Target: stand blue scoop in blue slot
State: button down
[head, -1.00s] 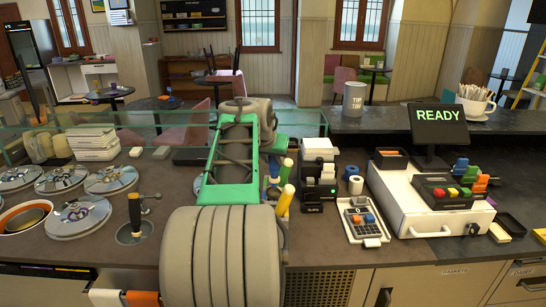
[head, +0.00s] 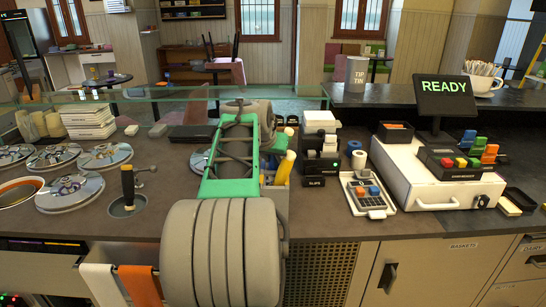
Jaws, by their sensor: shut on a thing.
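My arm fills the middle of the head view and hides the counter behind it. My gripper is not visible, being behind or beyond the arm. I cannot make out the blue scoop or the blue slot clearly; the arm covers most of that area.
On the left are several round metal lids (head: 70,190) and an upright dark handle (head: 128,182) in a round well. On the right are a black-and-white printer (head: 320,150), a keypad (head: 366,194) and a white register (head: 430,180). A glass screen (head: 100,98) runs along the back left.

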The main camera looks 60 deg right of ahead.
jog(key=c, duration=1.1)
grip_release()
jog(key=shift+o, duration=0.2)
jog(key=a+r+p, duration=0.3)
jog(key=r+p, duration=0.2)
jog(key=r, duration=0.4)
jog(key=shift+s, duration=0.3)
jog(key=shift+a, duration=0.1)
